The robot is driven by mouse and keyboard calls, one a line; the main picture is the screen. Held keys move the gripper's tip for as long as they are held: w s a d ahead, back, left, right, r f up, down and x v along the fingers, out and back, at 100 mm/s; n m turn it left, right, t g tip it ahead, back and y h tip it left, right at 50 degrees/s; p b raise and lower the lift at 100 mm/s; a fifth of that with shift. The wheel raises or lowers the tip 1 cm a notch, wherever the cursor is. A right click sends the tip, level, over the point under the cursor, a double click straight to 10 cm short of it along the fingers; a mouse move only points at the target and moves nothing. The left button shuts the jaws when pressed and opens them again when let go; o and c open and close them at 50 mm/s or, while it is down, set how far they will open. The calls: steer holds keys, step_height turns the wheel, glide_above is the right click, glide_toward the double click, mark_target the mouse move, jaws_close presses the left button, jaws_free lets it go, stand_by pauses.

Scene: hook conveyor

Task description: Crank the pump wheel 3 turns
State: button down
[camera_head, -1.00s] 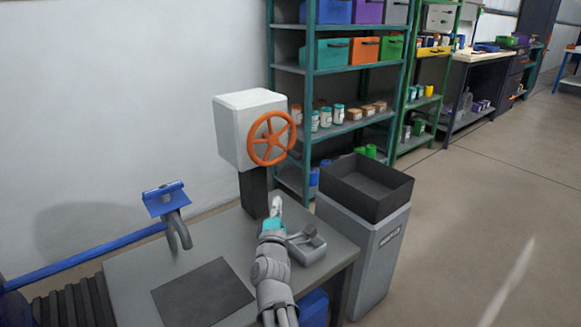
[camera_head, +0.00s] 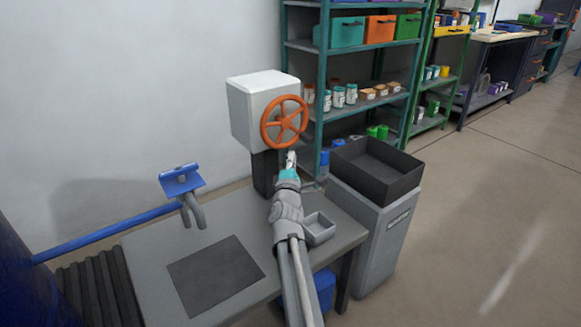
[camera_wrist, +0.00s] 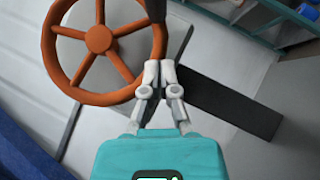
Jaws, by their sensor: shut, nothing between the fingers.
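The orange pump wheel (camera_head: 284,122) has several spokes and is mounted on the front of a white box (camera_head: 262,90) on a dark post. My gripper (camera_head: 291,155) is just below the wheel's rim in the head view. In the wrist view the wheel (camera_wrist: 99,40) fills the upper left. There my gripper (camera_wrist: 158,65) is shut, its fingertips together at the lower right rim. It overlaps the rim in the picture; I cannot tell whether it touches. Nothing shows between the fingers.
The grey table (camera_head: 150,270) carries a dark mat (camera_head: 215,275) and a small grey tray (camera_head: 319,229). A grey hook under a blue bracket (camera_head: 181,180) hangs at the left. A bin with a black tray (camera_head: 375,170) stands right, before a green shelf (camera_head: 350,95).

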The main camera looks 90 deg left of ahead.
steer(key=shift+w+a+r+p, duration=0.4)
steer(key=shift+w+a+r, duration=0.15)
steer(key=shift+w, duration=0.2)
steer(key=shift+w+a+r+p, duration=0.4)
steer(key=shift+w+a+r, duration=0.05)
steer(key=shift+w+a, duration=0.25)
steer(key=shift+s, duration=0.2)
